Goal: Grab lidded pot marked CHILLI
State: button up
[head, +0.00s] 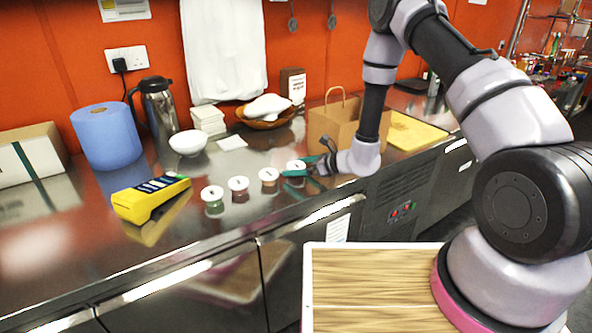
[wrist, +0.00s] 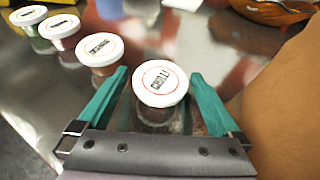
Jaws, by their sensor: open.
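The lidded pot marked CHILLI (wrist: 160,82) has a white lid with a thin red ring and a dark label. In the wrist view it stands upright on the steel counter between the two teal fingers of my gripper (wrist: 158,95). The fingers are open, one on each side of the pot, and a gap shows at least on the right. The pot's lower body is partly hidden by its lid and my gripper. In the head view its white lid (head: 296,166) shows beside my gripper (head: 300,172), at the right end of a row of pots.
Other white-lidded pots stand left of it, the nearest one (head: 268,176) close by. A yellow device (head: 150,199) lies further left. A paper bag (head: 333,124) stands just behind and right of my gripper. A wooden bowl (head: 268,118) is at the back.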

jog(key=shift+w+a+f, duration=0.2)
jog(key=shift+w+a, duration=0.05)
jog(key=shift+a, duration=0.15)
jog(key=c, duration=1.2)
jog(key=shift+r, duration=0.15)
